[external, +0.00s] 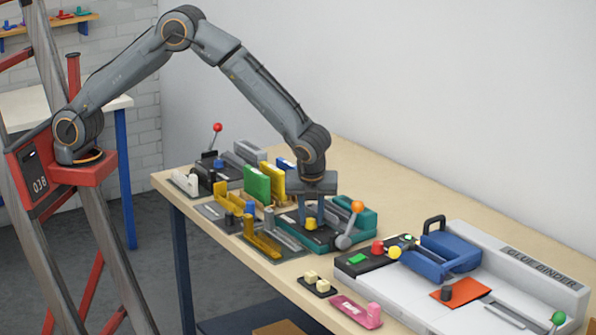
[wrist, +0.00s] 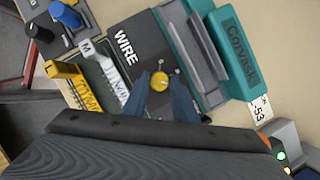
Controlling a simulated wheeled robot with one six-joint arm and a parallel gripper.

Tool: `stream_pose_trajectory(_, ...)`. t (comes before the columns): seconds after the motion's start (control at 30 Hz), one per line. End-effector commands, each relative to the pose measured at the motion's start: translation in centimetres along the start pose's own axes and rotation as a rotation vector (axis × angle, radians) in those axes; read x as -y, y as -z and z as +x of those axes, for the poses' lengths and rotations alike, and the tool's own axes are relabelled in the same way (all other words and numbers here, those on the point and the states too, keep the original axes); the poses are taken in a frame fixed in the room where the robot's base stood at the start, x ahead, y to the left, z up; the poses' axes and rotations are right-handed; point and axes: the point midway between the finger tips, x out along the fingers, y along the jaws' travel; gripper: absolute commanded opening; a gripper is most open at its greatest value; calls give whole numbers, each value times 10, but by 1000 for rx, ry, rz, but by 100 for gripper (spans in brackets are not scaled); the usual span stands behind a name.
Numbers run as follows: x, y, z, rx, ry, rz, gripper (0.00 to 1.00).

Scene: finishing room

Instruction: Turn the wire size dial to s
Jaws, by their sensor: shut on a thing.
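An orange-knobbed lever (external: 357,207) stands just right of my gripper. Yellow and grey comb-like holders (external: 262,243) lie to the left. The glue binder (external: 530,268) fills the right of the table. Several small machines crowd the far left end.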

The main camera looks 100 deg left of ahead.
Motion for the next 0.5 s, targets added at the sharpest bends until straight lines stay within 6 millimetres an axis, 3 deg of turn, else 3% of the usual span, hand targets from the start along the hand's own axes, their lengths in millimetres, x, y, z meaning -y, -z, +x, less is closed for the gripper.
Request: stream_pose_trajectory(0.5,5,-1,1,-1,-187,-457,3)
